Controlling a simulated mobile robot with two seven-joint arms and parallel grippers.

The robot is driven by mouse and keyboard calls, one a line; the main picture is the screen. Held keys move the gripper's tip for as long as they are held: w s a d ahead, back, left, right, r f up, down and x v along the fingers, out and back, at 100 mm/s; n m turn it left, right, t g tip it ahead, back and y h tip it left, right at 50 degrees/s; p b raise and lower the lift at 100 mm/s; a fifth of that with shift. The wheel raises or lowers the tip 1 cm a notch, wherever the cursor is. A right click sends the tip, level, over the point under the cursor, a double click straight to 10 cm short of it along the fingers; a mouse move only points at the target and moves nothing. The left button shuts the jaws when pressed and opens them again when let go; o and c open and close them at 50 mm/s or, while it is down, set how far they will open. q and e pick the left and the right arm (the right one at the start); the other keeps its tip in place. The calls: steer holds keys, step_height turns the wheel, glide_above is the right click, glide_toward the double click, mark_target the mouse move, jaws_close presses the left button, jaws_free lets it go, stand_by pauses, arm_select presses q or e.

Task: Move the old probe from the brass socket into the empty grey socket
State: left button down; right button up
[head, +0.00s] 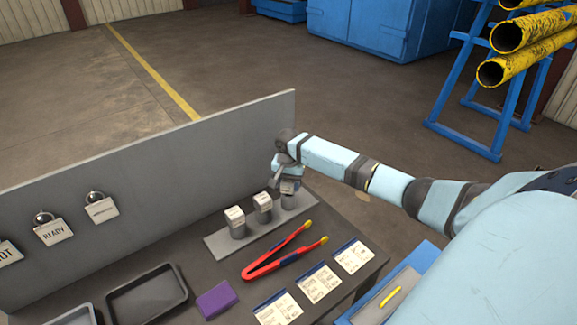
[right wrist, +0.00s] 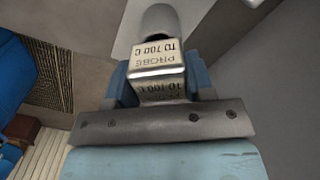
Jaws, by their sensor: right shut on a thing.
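My right gripper (head: 289,184) is over the right end of a grey strip (head: 225,246) on the bench. It is shut on a probe (right wrist: 158,68), a metal block marked "PROBE TO 700 C", held between blue fingers in the right wrist view. A grey cylinder (right wrist: 159,19) shows beyond the block; I cannot tell whether the probe is seated or lifted. Two other white-topped pieces on grey cylinders stand along the strip, a middle one (head: 263,206) and a left one (head: 236,222). I cannot make out brass colouring or an empty socket. My left gripper is out of view.
Red tongs (head: 283,255) with yellow tips, several paper cards (head: 318,282) and a purple pad (head: 216,299) lie before the strip. A dark tray (head: 147,294) is at left. A grey panel (head: 150,205) with hanging tags stands behind the bench.

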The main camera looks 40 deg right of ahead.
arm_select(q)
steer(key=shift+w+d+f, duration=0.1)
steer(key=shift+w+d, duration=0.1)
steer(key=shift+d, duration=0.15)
arm_select(e)
steer(key=shift+f, duration=0.25)
arm_select(q)
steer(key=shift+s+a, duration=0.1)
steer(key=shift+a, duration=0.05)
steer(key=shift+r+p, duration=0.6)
steer(key=shift+p, duration=0.05)
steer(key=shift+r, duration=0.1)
stand_by(0.4)
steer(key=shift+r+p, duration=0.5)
steer(key=shift+p, duration=0.1)
arm_select(e)
steer(key=shift+r, duration=0.1)
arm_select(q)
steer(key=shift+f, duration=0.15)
arm_select(e)
steer(key=shift+f, duration=0.65)
